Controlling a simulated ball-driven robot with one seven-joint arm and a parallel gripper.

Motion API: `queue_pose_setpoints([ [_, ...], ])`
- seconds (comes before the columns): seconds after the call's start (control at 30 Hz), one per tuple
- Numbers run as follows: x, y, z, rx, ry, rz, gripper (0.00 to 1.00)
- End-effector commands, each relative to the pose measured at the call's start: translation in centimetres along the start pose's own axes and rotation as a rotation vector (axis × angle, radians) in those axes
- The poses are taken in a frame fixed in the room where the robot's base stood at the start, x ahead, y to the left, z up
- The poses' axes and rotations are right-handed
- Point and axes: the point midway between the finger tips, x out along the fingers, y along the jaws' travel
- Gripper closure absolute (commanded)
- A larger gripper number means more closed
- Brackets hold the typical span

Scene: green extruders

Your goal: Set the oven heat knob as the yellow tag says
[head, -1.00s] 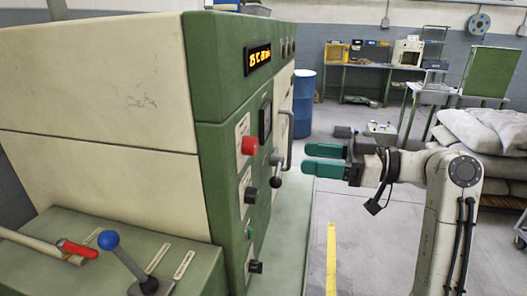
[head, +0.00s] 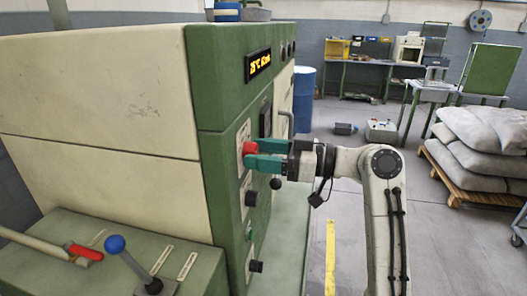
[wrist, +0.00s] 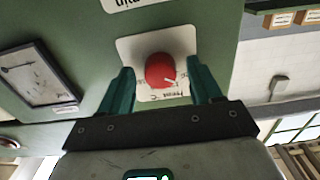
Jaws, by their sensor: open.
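A red knob (head: 250,148) sits on the green front of the cream-and-green oven (head: 221,215). In the wrist view the red knob (wrist: 160,70) has a white pointer line towards its lower right, on a white plate with lettering that seems to read "Heat C". My gripper (head: 250,154) is open, its green fingers reaching the panel at the knob. In the wrist view the fingers (wrist: 160,82) stand on either side of the knob, with gaps. I see no yellow tag in either view.
A lit orange display (head: 258,65) is above the knob. A dark knob (head: 251,197) and a black-ball lever (head: 276,183) are below, close to my gripper. A blue-ball lever (head: 115,244) stands at lower left.

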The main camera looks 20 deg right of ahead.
Motion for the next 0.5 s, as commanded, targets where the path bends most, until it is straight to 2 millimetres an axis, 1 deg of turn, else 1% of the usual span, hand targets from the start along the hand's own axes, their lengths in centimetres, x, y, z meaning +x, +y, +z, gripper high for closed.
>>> queue_pose_setpoints([
  [0.17,-0.01,0.01,0.02,0.0,0.0,0.0,0.36],
  [0.5,-0.04,0.02,0.02,0.0,0.0,0.001,0.67],
])
